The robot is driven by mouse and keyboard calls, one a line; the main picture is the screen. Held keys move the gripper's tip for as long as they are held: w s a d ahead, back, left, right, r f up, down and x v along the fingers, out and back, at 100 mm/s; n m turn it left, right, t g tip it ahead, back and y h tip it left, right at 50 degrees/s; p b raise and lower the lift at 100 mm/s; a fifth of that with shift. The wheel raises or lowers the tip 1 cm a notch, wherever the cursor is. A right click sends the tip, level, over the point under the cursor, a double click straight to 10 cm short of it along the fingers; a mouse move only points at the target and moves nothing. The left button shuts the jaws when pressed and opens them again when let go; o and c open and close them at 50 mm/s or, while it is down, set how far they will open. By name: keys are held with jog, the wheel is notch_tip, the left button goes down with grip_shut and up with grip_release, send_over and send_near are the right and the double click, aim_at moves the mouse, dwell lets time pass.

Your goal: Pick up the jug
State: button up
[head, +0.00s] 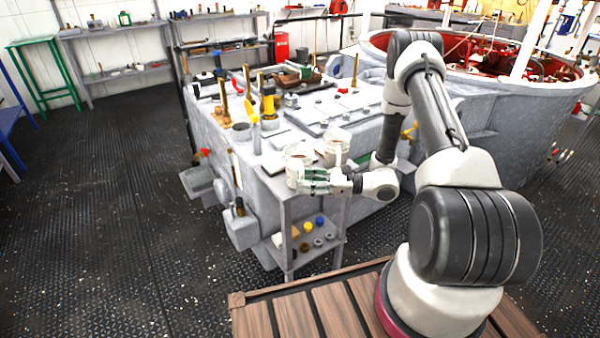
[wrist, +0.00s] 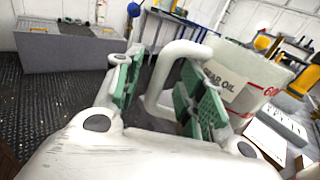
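The jug (wrist: 235,75) is white with a "GEAR OIL" label and a looped white handle (wrist: 156,95). In the head view, a white open-topped jug (head: 298,155) stands on the small grey stand, partly hidden by my gripper (head: 318,180). In the wrist view, my gripper (wrist: 160,90) has its green-padded fingers apart, with the handle's upright bar between them. A gap shows between the left finger and the handle. The right finger is in front of the jug's body; I cannot tell whether it touches.
Another white vessel (head: 337,145) stands just right of the jug. The grey workbench (head: 325,108) behind carries many tools, bottles and blocks. The stand's lower shelf (head: 310,245) holds small coloured items. Open dark floor (head: 120,200) lies to the left.

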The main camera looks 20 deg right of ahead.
jog(key=shift+w+a, duration=0.2)
jog(key=shift+a, duration=0.35)
grip_shut()
jog(key=shift+r, duration=0.1)
jog(key=shift+r, duration=4.85)
jog(key=shift+r, duration=0.1)
